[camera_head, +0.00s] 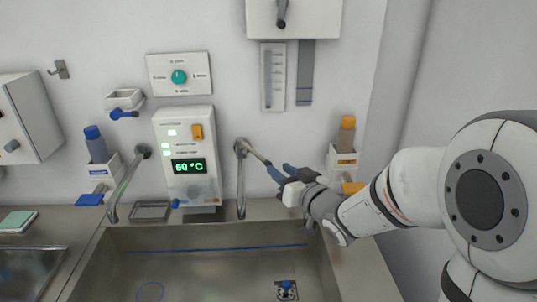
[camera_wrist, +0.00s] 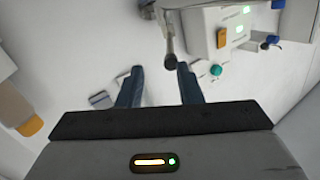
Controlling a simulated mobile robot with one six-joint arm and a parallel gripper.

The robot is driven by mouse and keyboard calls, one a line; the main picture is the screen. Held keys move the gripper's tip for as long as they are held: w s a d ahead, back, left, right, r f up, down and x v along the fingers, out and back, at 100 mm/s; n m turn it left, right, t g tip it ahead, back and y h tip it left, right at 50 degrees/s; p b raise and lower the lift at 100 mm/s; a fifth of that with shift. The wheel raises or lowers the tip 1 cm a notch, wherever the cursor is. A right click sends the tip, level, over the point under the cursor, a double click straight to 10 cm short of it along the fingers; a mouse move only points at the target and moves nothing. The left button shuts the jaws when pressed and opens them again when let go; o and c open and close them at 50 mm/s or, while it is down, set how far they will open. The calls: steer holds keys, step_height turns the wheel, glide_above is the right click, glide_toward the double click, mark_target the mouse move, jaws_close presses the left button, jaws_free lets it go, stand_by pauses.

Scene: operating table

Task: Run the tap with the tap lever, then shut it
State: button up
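The metal tap (camera_head: 240,185) stands against the wall behind the sink, its pipe bent at the top. A lever (camera_head: 258,156) with a dark tip slants from its top down to the right, towards my gripper. My gripper (camera_head: 279,171) is just right of the lever tip, with its blue fingers pointing at it. In the wrist view my gripper (camera_wrist: 159,72) is open, the fingers apart with nothing held. The dark lever tip (camera_wrist: 171,62) shows near the right finger; I cannot tell if they touch. I see no clear water stream.
The steel sink (camera_head: 215,237) lies below. A wall unit (camera_head: 187,135) reading 60 °C is left of the tap, with another curved pipe (camera_head: 126,184) further left. A bottle holder (camera_head: 343,160) is near my arm on the right. A dispenser (camera_head: 300,18) hangs above.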

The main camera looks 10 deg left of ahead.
mark_target(265, 161)
steer(key=shift+y, duration=0.4)
steer(key=x, duration=0.2)
steer(key=p+x, duration=0.1)
steer(key=x, duration=0.1)
steer(key=s+p+x, duration=0.1)
steer(key=x, duration=0.1)
steer(key=shift+w+a+r, duration=0.2)
steer(key=shift+w+a, duration=0.15)
steer(key=shift+a, duration=0.35)
steer(key=shift+w+a+f, duration=0.15)
steer(key=shift+w+a, duration=0.15)
steer(key=shift+w, duration=0.35)
steer(key=shift+s, duration=0.15)
steer(key=shift+c, duration=0.6)
jaws_close()
